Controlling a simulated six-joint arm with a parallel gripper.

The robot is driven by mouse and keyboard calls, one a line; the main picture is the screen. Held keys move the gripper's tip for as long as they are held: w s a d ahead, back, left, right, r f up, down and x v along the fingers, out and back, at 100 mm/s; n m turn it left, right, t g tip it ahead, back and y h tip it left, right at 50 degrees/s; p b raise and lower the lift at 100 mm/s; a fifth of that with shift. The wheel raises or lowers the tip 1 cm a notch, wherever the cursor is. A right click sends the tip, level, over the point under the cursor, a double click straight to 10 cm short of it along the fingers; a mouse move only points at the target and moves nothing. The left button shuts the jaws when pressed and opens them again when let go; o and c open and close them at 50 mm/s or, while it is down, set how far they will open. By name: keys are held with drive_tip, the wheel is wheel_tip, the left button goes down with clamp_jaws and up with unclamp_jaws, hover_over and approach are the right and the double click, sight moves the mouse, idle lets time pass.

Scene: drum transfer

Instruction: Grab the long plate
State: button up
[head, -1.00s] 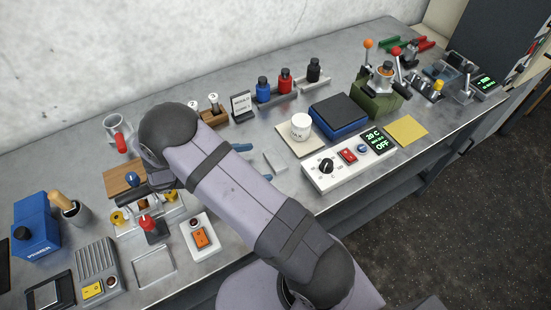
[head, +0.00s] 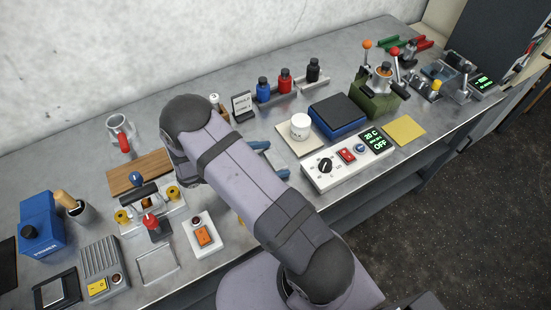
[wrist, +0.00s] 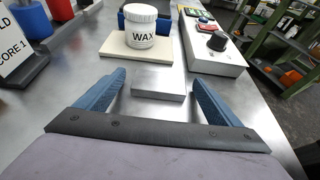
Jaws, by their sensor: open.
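A flat silver metal plate (wrist: 158,84) lies on the grey bench in the wrist view, just in front of the cream board. It is the only plate seen at my gripper, and I take it as the long plate; how far it extends is unclear. My gripper (wrist: 157,78) is open, with one blue finger to each side of the plate's near part. No contact shows. In the head view my gripper (head: 275,158) is low over the bench left of the white control box, and my arm hides much of the area around it.
A white WAX jar (wrist: 141,26) stands on a cream board (wrist: 118,52) just beyond the plate. The control box (head: 349,158) is to the right. A wooden board (head: 140,170) lies left.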

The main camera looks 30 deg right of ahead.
sight(270, 161)
drive_tip(key=c, duration=1.6)
drive_tip(key=shift+r, duration=0.2)
wheel_tip(270, 161, up, 10)
drive_tip(key=b, duration=0.2)
drive_tip(key=shift+f, duration=0.15)
